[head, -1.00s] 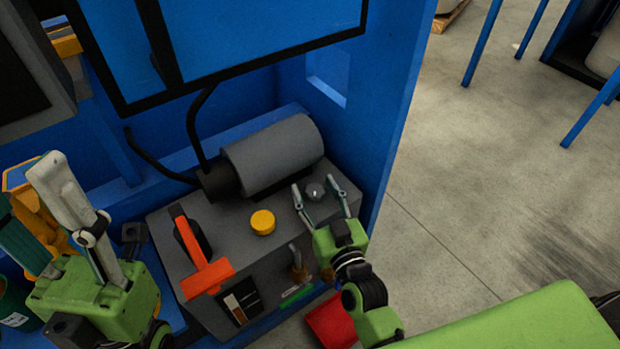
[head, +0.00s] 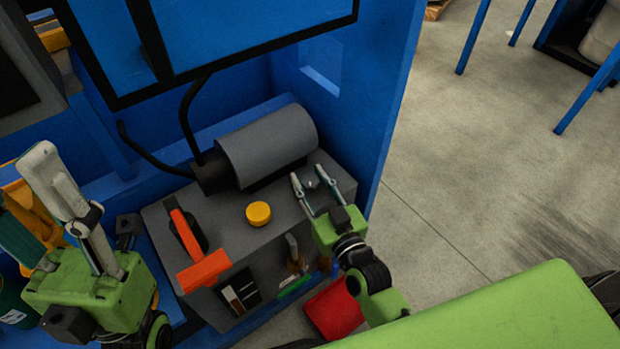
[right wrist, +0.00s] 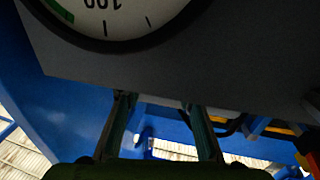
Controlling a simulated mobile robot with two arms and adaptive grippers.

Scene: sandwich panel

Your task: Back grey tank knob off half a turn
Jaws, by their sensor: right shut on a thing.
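The grey tank knob (head: 312,184) sits on the top right of a dark grey box-shaped tank (head: 232,246), beside a grey motor cylinder. My right gripper (head: 310,177) is at this knob, its two fingers on either side and closed on it. The fingers partly hide the knob. In the right wrist view the fingers (right wrist: 160,98) reach up to a dark grey surface, and the knob cannot be made out there. My left gripper (head: 62,215) is away at the far left, raised. Its fingers are seen side-on.
A yellow cap (head: 258,213) and an orange-red lever (head: 204,270) stand on the tank, left of the knob. The motor cylinder (head: 268,145) lies behind. A blue wall (head: 388,130) rises close on the right. A round gauge (right wrist: 110,15) shows in the wrist view.

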